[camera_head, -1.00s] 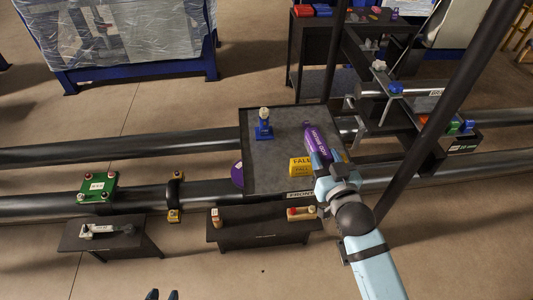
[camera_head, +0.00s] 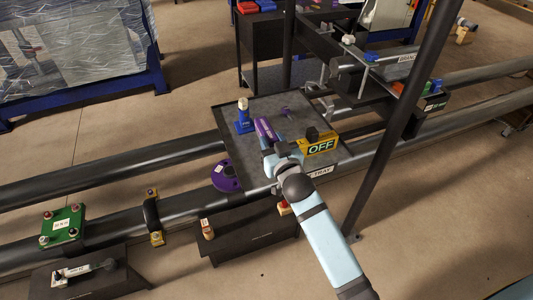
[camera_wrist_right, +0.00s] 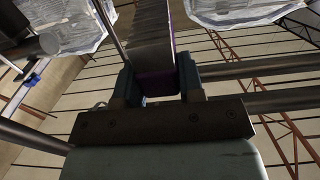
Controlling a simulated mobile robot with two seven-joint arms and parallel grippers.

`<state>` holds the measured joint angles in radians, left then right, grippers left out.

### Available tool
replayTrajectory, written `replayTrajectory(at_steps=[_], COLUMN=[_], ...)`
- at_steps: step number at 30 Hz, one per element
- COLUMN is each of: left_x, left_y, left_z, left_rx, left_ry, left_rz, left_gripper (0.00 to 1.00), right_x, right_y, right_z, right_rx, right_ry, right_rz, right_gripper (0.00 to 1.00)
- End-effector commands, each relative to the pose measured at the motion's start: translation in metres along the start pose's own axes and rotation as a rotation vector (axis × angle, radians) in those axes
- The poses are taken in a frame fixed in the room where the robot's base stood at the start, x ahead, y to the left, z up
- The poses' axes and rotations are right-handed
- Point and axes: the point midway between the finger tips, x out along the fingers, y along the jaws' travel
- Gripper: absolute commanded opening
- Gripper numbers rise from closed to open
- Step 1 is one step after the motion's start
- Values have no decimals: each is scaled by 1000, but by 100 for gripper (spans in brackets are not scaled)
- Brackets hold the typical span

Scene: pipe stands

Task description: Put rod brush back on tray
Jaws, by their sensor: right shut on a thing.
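The rod brush (camera_head: 264,128) has a purple handle and is over the middle of the tray (camera_head: 213,123) in the head view. I cannot tell whether it touches the tray surface. My right gripper (camera_head: 273,148) is shut on its purple part. In the right wrist view, the purple part of the brush (camera_wrist_right: 157,83) sits between the fingers of the right gripper (camera_wrist_right: 157,92), and a long grey part extends away from it. The gripper hides part of the brush in the head view. My left gripper is out of view.
A blue tool (camera_head: 243,120) with a pale top stands at the tray's back left. A yellow OFF block (camera_head: 318,146) is right of the brush. A purple disc (camera_head: 226,177) is at the tray's left edge. A dark post (camera_head: 400,120) rises right of my arm.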

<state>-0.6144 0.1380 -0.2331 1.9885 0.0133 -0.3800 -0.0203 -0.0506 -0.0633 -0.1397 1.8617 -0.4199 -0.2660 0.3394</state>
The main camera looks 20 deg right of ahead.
Motion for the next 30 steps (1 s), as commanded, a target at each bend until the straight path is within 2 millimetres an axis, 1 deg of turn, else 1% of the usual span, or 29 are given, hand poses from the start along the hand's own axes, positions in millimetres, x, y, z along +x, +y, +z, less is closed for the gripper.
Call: replayTrajectory(at_steps=[1, 3, 6, 13, 17, 23, 30], left_x=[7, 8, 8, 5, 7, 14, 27], left_y=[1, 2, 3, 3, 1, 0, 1], left_z=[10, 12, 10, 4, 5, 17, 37], left_rx=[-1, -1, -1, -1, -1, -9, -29], left_ry=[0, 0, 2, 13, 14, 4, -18], left_rz=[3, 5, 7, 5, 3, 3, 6], left_gripper=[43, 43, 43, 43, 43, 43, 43], right_x=[10, 17, 21, 20, 20, 20, 20], right_y=[-3, -6, -7, -7, -7, -7, -7], right_z=[11, 14, 13, 12, 15, 29, 56], right_rx=[-1, -3, -2, -2, -2, -3, -4], right_ry=[2, 2, 2, 1, 1, 1, 1], right_rz=[-3, -5, -6, -5, -5, -5, -5], right_gripper=[2, 2, 2, 2, 2, 2, 2])
